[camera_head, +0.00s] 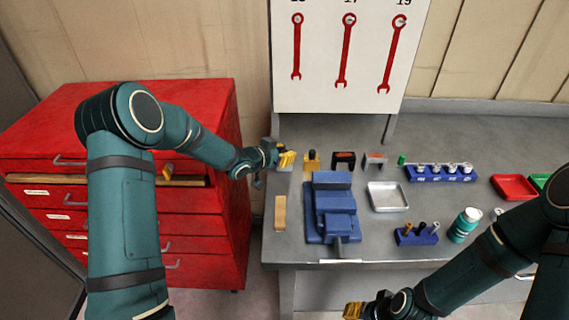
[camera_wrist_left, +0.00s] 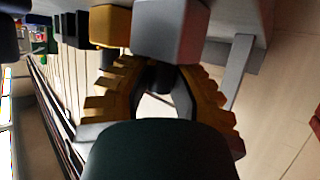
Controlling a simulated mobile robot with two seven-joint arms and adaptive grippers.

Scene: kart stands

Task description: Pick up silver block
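The silver block (camera_wrist_left: 172,28) is a pale grey block at the top of the left wrist view, just beyond my left fingertips. In the head view it (camera_head: 286,167) is at the left end of a row of small blocks on the workbench, mostly hidden by my left gripper (camera_head: 287,158). In the wrist view my left gripper (camera_wrist_left: 160,72) has its orange ribbed fingers apart, with a gap between them. Whether they touch the block is unclear. My right gripper (camera_head: 353,310) is low at the bottom of the head view, away from the blocks; its opening is unclear.
A yellow block (camera_head: 311,161) stands right of the silver one, then a black block (camera_head: 344,159) and a grey one (camera_head: 375,161). A blue vise (camera_head: 332,207), a wooden piece (camera_head: 280,213) and a metal tray (camera_head: 387,197) are nearer. A red cabinet (camera_head: 222,130) stands left.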

